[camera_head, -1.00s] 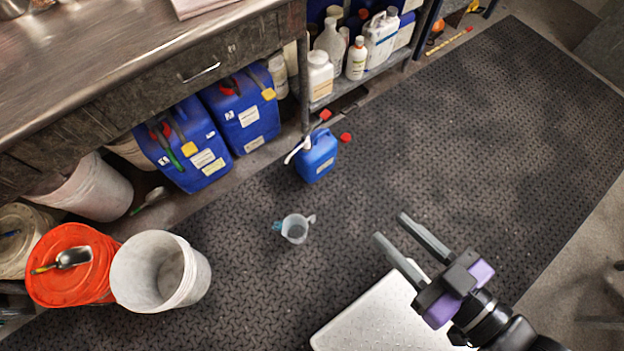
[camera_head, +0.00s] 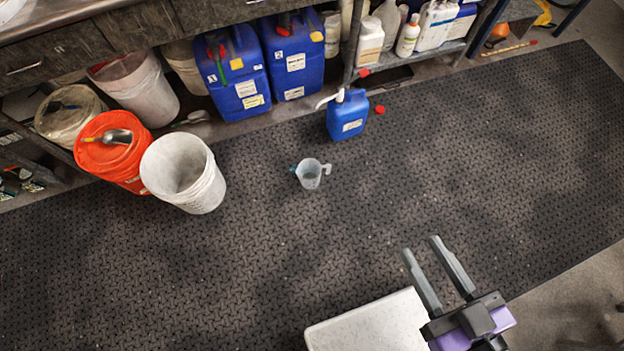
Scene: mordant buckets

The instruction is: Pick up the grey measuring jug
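The grey measuring jug (camera_head: 309,174) is a small translucent cup with a handle on its right side. It stands on the black mat (camera_head: 270,260) near the middle of the view. A small teal thing (camera_head: 294,169) shows at its left side. My gripper (camera_head: 420,246) is at the lower right, with its two long grey fingers apart and nothing between them. It is well to the right of the jug and lower in the picture, not touching it.
A white bucket (camera_head: 205,188) and an orange-lidded bucket (camera_head: 105,160) stand left of the jug. A blue jerrycan (camera_head: 348,117) stands behind it, with a red cap (camera_head: 380,110) beside it. Large blue containers (camera_head: 292,55) line the bench. Mat around the jug is clear.

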